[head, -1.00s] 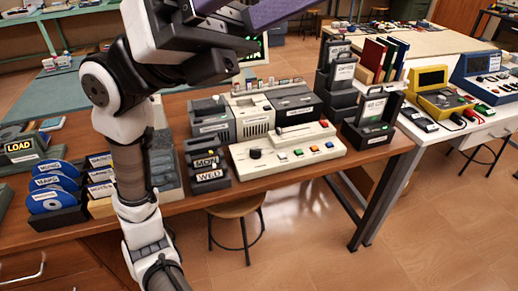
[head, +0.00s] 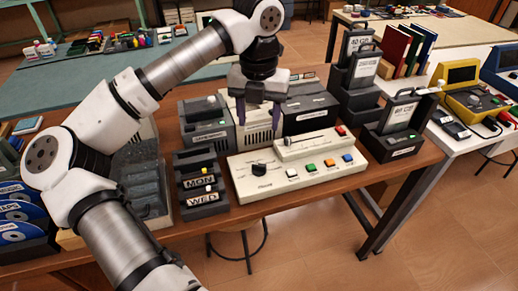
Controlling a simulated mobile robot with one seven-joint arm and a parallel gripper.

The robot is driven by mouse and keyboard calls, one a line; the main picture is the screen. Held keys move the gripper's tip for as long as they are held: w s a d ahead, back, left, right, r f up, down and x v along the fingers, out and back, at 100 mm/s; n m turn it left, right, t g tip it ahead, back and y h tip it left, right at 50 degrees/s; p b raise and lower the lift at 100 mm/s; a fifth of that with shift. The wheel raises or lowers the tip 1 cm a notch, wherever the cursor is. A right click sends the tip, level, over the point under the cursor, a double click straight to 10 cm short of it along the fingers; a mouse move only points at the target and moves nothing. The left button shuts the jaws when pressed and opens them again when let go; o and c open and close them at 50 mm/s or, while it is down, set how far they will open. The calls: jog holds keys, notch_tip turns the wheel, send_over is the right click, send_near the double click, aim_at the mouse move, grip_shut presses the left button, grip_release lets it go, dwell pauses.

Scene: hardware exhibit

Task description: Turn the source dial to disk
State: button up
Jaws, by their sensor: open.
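The source dial (head: 259,169) is a small black knob at the left end of a cream control panel (head: 240,181). A small label in front of it is too small to read, and I cannot tell which setting the dial points to. My gripper (head: 259,124) points down with its two purple fingers spread apart and nothing between them. In the picture it is above and slightly behind the dial, apart from it, in front of the grey and cream machines.
The panel also has a slider (head: 306,140) and several coloured buttons (head: 328,163). Black boxes labelled MON and WED (head: 203,198) stand close on its left. A black card holder (head: 393,127) stands on its right. Grey machines (head: 310,111) stand behind.

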aim_at(259, 165)
jog(key=f, duration=0.4)
jog(key=f+p, duration=0.1)
jog(key=f, duration=0.4)
jog(key=f+p, duration=0.1)
jog(key=f, duration=0.3)
jog(key=shift+s+d+f, duration=0.1)
jog(key=shift+s+f, duration=0.15)
jog(key=c, duration=1)
jog(key=shift+f+b, duration=0.1)
jog(key=shift+b, duration=0.35)
